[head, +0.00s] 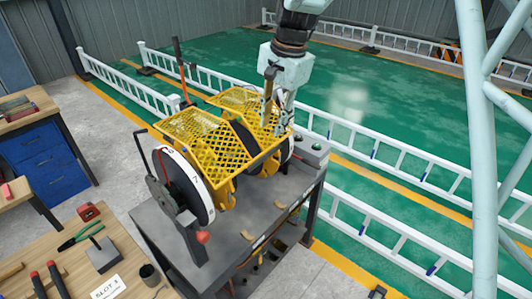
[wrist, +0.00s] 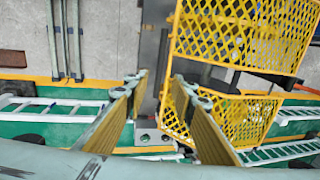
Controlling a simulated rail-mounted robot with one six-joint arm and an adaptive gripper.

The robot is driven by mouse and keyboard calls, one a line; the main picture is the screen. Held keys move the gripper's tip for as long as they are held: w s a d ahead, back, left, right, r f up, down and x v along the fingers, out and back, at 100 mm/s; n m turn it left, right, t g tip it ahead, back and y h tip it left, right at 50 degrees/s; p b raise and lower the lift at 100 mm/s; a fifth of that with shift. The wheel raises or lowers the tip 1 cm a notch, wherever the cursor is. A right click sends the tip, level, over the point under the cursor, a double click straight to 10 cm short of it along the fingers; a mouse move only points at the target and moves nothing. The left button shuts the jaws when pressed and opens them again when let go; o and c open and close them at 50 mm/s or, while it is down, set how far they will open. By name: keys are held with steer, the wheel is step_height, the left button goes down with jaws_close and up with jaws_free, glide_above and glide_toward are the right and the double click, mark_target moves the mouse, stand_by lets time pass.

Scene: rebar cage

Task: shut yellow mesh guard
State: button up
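The yellow mesh guard (head: 212,150) sits over a bench machine with white-faced discs in the head view. Its mesh panels stand at different angles; I cannot tell clearly how far it is open. It fills the upper right of the wrist view (wrist: 240,35), with another mesh part below. My gripper (head: 274,128) is above the guard's right end in the head view, pointing down. In the wrist view my gripper (wrist: 157,78) has its two tan-padded fingers apart, with nothing between them. The right finger overlaps the guard's edge in the picture; contact cannot be told.
The grey machine bench (head: 235,235) has a crank handle (head: 166,170) at left and a button box (head: 312,150) at right. A wooden tool table (head: 75,270) stands at lower left. White railings (head: 385,220) run behind and right.

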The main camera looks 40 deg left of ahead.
mark_target(265, 156)
steer(key=shift+w+a+f+p, duration=0.15)
steer(key=shift+a+f, duration=0.3)
steer(key=shift+f, duration=1.75)
steer(key=shift+s+a+f+p, duration=0.15)
steer(key=shift+a+f, duration=0.25)
steer(key=shift+f, duration=1.8)
steer(key=shift+w+a+f+p, duration=0.15)
steer(key=shift+a+f, duration=0.3)
steer(key=shift+f, duration=1.75)
jaws_close()
